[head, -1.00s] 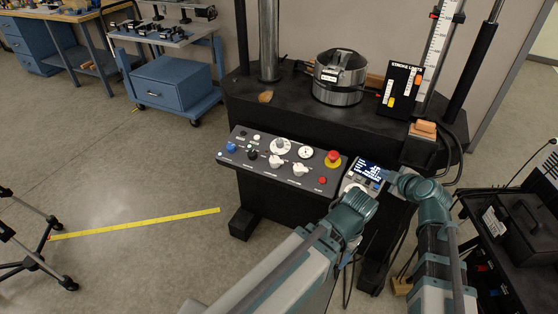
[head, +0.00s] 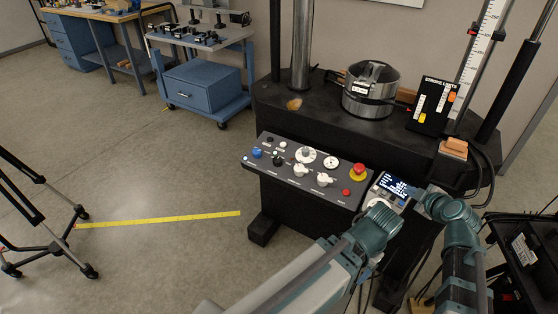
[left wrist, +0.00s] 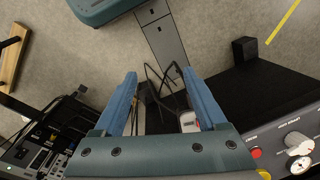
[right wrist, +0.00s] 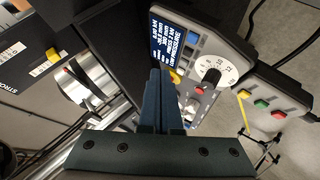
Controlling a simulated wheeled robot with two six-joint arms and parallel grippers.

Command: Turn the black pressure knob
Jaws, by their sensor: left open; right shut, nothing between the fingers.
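A small black knob (head: 278,160) sits on the left part of the sloped grey control panel (head: 262,172), between a blue knob (head: 256,152) and white knobs (head: 297,170); its label is too small to read. My right gripper (right wrist: 160,75) is shut and empty, beside a display unit (right wrist: 180,40). A white dial with a dark centre (right wrist: 210,75) also shows there. In the head view my right gripper (head: 416,191) is by the display, right of the panel. My left gripper (left wrist: 163,76) is open and empty, over the floor, away from the black knob.
A red-and-yellow stop button (head: 358,172) is at the panel's right end. The black machine table (head: 320,115) behind carries a metal cylinder (head: 368,95). A tripod (head: 45,215) and yellow tape (head: 160,220) are at left. The floor between is clear.

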